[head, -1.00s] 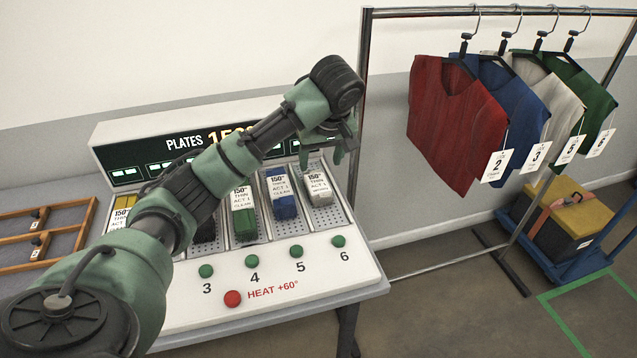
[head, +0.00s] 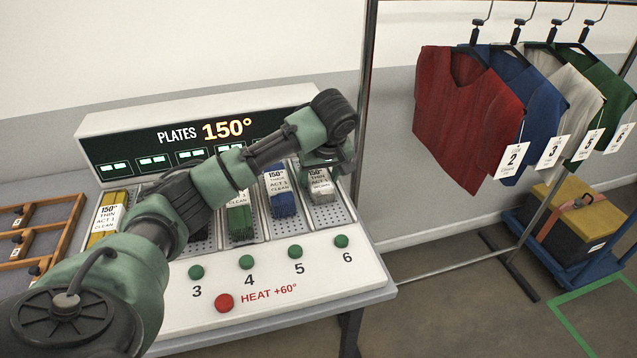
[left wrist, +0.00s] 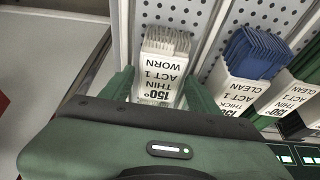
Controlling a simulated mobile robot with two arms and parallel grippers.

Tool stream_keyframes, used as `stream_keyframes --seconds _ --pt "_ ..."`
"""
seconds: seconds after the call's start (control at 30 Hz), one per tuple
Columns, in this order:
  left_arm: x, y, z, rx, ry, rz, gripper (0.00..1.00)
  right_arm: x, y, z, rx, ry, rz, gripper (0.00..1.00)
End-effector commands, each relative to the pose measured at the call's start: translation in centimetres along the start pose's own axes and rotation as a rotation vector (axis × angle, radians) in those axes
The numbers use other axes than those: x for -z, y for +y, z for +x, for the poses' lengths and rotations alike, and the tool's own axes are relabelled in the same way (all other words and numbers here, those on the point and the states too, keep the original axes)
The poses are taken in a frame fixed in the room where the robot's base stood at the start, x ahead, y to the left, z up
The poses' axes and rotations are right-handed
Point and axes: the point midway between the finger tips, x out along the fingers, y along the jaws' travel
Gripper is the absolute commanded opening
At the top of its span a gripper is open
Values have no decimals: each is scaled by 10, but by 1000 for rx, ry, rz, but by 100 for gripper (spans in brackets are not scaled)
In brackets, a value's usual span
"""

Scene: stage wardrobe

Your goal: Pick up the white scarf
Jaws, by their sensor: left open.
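The white scarf (head: 322,194) lies folded in the rightmost plate slot, by number 6, with a label reading 150°, thin, Act 1; in the left wrist view the label (left wrist: 160,82) also reads worn. The scarf's folds (left wrist: 168,40) show there beyond the label. My left gripper (head: 327,165) is open and low over the back end of this slot. In the left wrist view its two fingers stand on either side of the label, one to the left and one to the right. My right gripper is not in view.
A blue scarf (head: 284,205) and a green scarf (head: 239,223) lie in neighbouring slots; a yellow one (head: 100,238) is farther left. Buttons and a red heat button (head: 224,303) line the front. A rail with hanging shirts, including a red one (head: 465,115), stands right.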

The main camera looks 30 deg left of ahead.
Motion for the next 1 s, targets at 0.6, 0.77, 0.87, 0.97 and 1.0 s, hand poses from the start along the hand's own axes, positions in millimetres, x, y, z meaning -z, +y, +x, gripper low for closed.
stream_keyframes --seconds 0.6,0.77,0.87,0.97,1.0 --pt "0 0 13 -1 1 -1 9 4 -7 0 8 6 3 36" --pt "1 0 13 -1 1 -1 9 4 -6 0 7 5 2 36" --pt "2 0 11 -1 1 -1 9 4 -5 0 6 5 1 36" --pt "4 1 5 -2 2 -2 9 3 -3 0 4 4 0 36" --pt "6 1 1 -3 2 -3 9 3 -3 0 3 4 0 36"
